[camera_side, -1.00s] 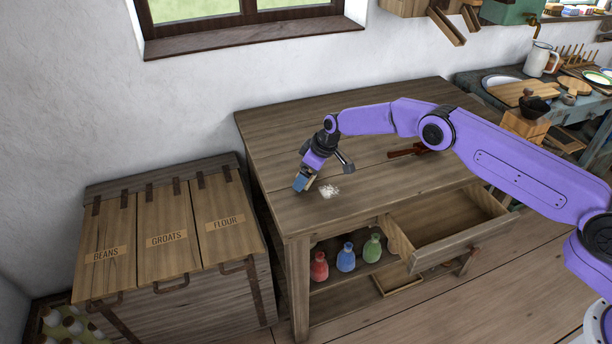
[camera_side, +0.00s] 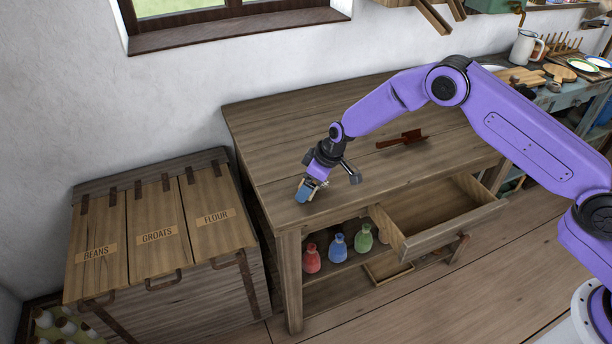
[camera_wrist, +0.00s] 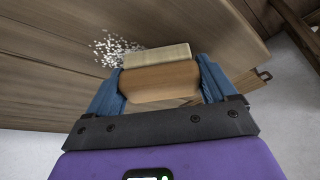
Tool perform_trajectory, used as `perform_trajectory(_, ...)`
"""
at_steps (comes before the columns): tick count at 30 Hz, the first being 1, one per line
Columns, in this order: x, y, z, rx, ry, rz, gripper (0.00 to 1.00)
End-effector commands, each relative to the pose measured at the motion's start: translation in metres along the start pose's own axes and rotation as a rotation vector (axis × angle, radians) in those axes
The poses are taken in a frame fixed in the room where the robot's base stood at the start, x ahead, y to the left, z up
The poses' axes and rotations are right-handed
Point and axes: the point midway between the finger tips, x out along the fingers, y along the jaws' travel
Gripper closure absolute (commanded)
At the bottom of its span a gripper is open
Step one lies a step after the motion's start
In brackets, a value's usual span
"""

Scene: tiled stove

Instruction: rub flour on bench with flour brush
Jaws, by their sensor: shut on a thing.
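My gripper (camera_side: 306,191) is low over the front left part of the wooden bench (camera_side: 270,130). In the wrist view my gripper (camera_wrist: 160,92) has its blue fingers shut on the sides of the flour brush (camera_wrist: 160,80), a wooden block with a pale edge strip. The flour (camera_wrist: 116,48) is a scatter of white specks on the bench top, beside the brush's upper left corner. In the side view the flour is largely hidden behind my gripper. I cannot tell whether the brush touches the bench.
A dark red-brown handled tool (camera_side: 402,139) lies on the bench to the right. The drawer (camera_side: 440,215) stands open at the front. Red, blue and green bottles (camera_side: 338,248) stand on the shelf below. A lidded wooden chest (camera_side: 155,235) is to the left.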

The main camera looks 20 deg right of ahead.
Motion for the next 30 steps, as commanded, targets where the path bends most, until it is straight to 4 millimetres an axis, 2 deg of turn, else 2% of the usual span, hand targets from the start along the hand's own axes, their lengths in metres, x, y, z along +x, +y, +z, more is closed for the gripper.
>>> perform_trajectory(12,-0.01,-0.027,0.027,0.0,-0.004,-0.001,0.44)
perform_trajectory(17,-0.014,-0.015,0.036,0.003,-0.003,0.0,0.44)
perform_trajectory(30,-0.002,0.014,0.008,0.001,0.0,0.0,0.44)
